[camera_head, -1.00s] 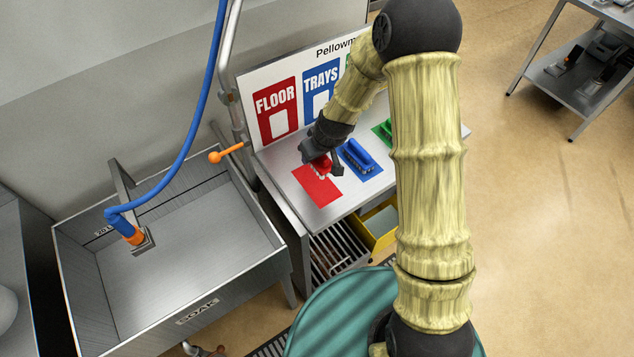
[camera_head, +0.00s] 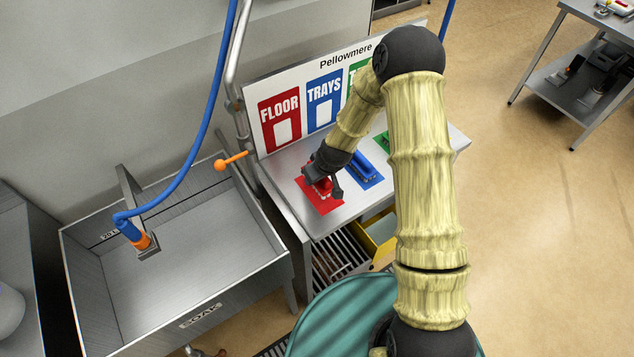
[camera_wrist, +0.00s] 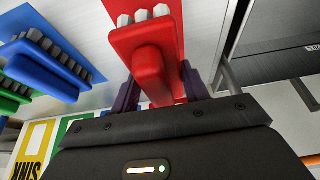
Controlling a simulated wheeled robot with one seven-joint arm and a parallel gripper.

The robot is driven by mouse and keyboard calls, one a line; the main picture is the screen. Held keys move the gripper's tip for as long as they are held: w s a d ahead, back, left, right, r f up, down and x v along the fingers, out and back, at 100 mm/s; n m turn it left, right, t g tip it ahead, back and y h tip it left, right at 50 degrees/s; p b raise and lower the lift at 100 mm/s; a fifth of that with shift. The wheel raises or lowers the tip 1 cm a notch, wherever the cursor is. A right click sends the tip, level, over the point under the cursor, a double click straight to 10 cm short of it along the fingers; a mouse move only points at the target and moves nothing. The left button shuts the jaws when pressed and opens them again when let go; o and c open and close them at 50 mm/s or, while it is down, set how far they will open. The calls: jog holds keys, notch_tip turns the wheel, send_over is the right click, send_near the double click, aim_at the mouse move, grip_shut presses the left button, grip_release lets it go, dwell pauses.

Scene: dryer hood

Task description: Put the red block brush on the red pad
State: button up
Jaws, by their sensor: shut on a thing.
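My gripper (camera_head: 328,188) is low over the red pad (camera_head: 325,208) on the metal table. It is shut on the red block brush (camera_head: 322,186), which has pale bristles. In the wrist view the brush's handle (camera_wrist: 150,70) lies between the two dark fingers (camera_wrist: 160,92). The brush is over the upper part of the pad. I cannot tell whether its bristles touch the pad. Gripper and brush hide part of the pad in the head view.
A blue brush (camera_head: 360,165) sits on a blue pad to the right, with a green pad (camera_head: 382,140) beyond. A sign board (camera_head: 300,105) stands behind. A sink (camera_head: 180,270) with an orange-handled tap (camera_head: 230,161) is to the left.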

aim_at(318, 183)
jog(key=shift+w+d+f, duration=0.1)
jog(key=shift+d+f, duration=0.05)
jog(key=shift+f, duration=0.2)
notch_tip(318, 183, down, 3)
jog(key=shift+r+p, duration=0.15)
jog(key=shift+p, duration=0.6)
jog(key=shift+f, duration=0.45)
jog(key=shift+f, duration=0.2)
jog(key=o, duration=1)
jog(key=shift+r, duration=0.1)
jog(key=shift+o, duration=0.2)
